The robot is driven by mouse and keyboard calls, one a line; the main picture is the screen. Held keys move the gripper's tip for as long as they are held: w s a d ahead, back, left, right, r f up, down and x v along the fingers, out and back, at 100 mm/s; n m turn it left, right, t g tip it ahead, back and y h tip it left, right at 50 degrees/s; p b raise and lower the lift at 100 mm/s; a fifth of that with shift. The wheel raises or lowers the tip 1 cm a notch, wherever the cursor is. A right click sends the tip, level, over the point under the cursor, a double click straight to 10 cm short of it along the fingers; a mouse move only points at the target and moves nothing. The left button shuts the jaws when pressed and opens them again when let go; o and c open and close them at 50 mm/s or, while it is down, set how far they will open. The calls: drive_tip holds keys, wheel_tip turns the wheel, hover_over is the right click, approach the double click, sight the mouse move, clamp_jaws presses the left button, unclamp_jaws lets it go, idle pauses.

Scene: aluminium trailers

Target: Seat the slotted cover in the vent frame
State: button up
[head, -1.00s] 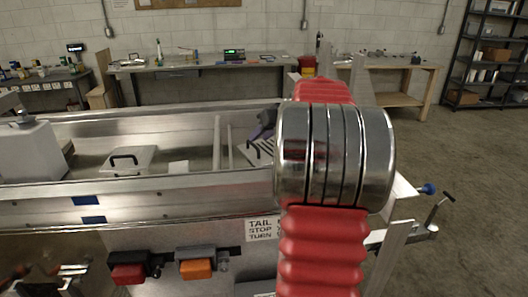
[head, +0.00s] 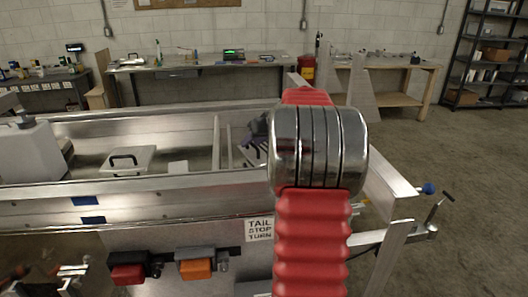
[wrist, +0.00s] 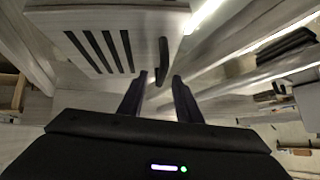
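The slotted cover (wrist: 95,42) is a pale panel with several dark parallel slots and a dark upright handle (wrist: 163,62). It fills the upper left of the wrist view. In the head view the slotted cover (head: 251,158) lies inside the trailer, partly hidden by my arm and gripper. My gripper (wrist: 160,82) is open, its two dark fingertips apart and on either side of the handle's near end in the picture. I cannot tell whether they touch it. In the head view my gripper (head: 250,142) is small and partly hidden. I cannot make out the vent frame.
The aluminium trailer wall (head: 150,187) runs across the front. Crossbars (head: 222,143) stand close beside the cover.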

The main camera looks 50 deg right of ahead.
drive_tip(key=shift+w+f, duration=0.15)
idle(0.4)
clamp_jaws()
idle(0.4)
